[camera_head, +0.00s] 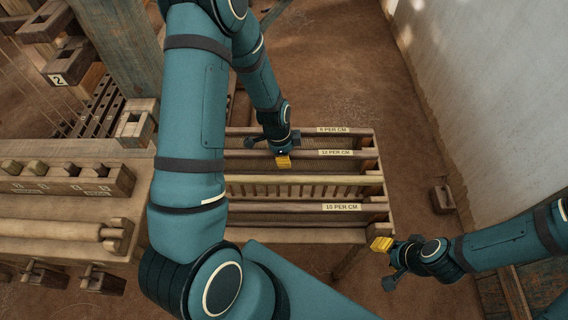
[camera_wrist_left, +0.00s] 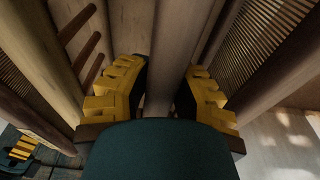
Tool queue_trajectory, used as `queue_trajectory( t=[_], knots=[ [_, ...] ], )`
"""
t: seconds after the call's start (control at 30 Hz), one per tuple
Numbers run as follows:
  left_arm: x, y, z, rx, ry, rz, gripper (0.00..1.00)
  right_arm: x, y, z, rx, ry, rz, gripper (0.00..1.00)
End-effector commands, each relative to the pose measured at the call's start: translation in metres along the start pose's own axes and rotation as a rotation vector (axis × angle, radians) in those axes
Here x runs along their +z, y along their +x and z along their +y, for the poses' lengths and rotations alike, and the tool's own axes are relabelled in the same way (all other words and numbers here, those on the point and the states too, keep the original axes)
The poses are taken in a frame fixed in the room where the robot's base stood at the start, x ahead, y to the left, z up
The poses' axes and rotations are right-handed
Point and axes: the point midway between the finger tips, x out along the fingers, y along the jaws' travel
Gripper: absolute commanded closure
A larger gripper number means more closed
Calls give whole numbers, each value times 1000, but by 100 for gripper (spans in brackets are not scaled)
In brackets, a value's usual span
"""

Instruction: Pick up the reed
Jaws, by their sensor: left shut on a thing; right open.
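Several reeds lie in a wooden rack, seen in the head view as long wooden bars with fine-toothed strips and paper labels ending in "PER CM". My left gripper (camera_head: 283,161) is over the middle labelled reed (camera_head: 335,153), whose label is too small to read surely. In the left wrist view, my left gripper's yellow pads (camera_wrist_left: 165,88) are on both sides of a round wooden bar (camera_wrist_left: 168,50), shut on it. The bar is still down among its neighbours in the rack. My right gripper (camera_head: 381,244) is open and empty, right of the rack.
The rack (camera_head: 370,143) has another reed (camera_head: 300,131) behind and one (camera_head: 300,208) in front. Loom timbers (camera_head: 60,205) stand to the left. A white wall (camera_head: 480,90) rises at the right, with a small block (camera_head: 442,198) near it. Bare earth floor lies between.

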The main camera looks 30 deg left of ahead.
Motion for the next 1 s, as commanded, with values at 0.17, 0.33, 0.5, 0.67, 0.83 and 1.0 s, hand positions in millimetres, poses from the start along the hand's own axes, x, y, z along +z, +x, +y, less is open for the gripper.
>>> queue_trajectory(
  t=[0.17,0.33,0.5,0.67,0.83,1.0],
  knots=[
    [0,-1,0,-1,0,1,100,0,0,0,0,0,0,53],
    [-3,-16,-1,-2,1,2,100,-1,-3,-1,0,1,2,53],
    [-8,-48,-1,-4,1,3,100,-4,-9,-3,1,2,7,53],
    [-12,-76,-1,-4,1,3,100,-6,-13,-5,1,4,12,53],
    [-15,-95,0,-2,1,2,100,-7,-16,-6,2,5,15,53],
    [-16,-100,0,-1,1,1,100,-8,-16,-6,2,5,16,53]
  ],
)
